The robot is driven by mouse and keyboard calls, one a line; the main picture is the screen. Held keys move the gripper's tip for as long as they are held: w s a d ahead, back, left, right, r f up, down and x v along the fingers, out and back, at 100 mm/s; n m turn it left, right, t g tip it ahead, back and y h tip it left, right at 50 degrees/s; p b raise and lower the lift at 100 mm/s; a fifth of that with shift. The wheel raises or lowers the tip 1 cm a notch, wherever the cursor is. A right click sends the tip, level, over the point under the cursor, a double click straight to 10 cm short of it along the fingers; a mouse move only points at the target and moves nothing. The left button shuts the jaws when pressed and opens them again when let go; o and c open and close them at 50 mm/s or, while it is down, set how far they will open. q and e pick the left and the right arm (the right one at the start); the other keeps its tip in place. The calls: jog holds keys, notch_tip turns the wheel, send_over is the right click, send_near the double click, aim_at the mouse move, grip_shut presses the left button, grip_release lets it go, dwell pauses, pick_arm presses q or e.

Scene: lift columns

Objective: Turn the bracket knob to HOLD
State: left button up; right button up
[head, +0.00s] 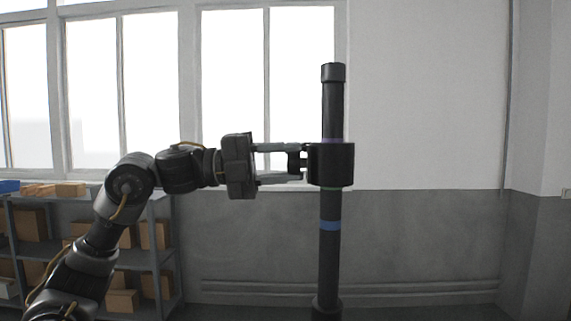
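A black bracket (331,172) in the form of a thick collar sits around a dark upright column (329,262). A small dark part that looks like the knob (295,162) sticks out from the bracket's left side. My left gripper (297,163) reaches in level from the left, with one finger above the knob and one below it. The fingers are apart with the knob between their tips; I cannot tell whether they press on it. No HOLD mark or knob pointer is readable. My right gripper is not in view.
A shelf with cardboard boxes (155,235) stands at the left under the windows. The space right of the column is free up to the wall.

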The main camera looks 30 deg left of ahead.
pick_arm(q)
jog(key=o, duration=0.4)
jog(key=shift+c, duration=0.2)
jog(key=shift+f, duration=0.1)
jog(key=b+v, duration=0.4)
jog(key=v, duration=0.6)
jog(key=shift+s+a, duration=0.15)
jog(key=shift+a, duration=0.2)
